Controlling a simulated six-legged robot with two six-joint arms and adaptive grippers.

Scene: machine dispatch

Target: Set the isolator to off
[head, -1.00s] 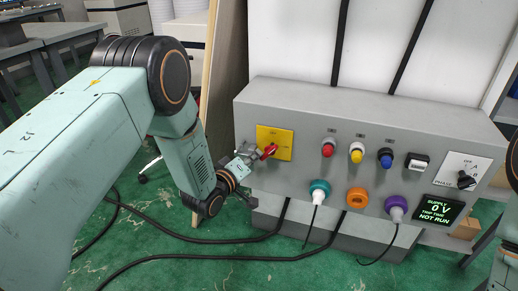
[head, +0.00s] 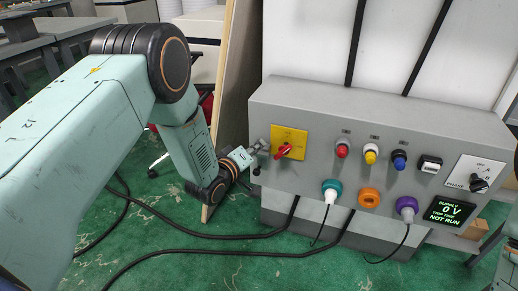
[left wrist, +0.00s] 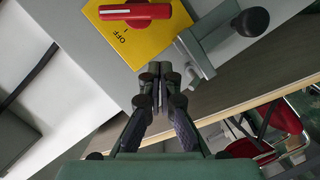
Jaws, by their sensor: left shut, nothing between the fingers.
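The isolator is a red handle (head: 284,150) on a yellow plate (head: 289,133) at the left end of the grey panel. In the left wrist view the red handle (left wrist: 136,11) lies across the yellow plate (left wrist: 150,42), and the word OFF reads upside down beside it. My left gripper (head: 258,148) is just left of the yellow plate, apart from the red handle. In the left wrist view its fingertips (left wrist: 161,72) are together and empty, below the plate's edge. My right gripper is not in view.
A grey bracket (left wrist: 196,57) with a black knob (left wrist: 250,22) is close beside my left fingertips. Red, yellow and blue buttons (head: 371,155), coloured sockets (head: 369,198) and a phase knob (head: 478,184) line the panel (head: 310,187). The display (head: 451,210) reads 0 V, NOT RUN. Cables (head: 205,236) cross the floor.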

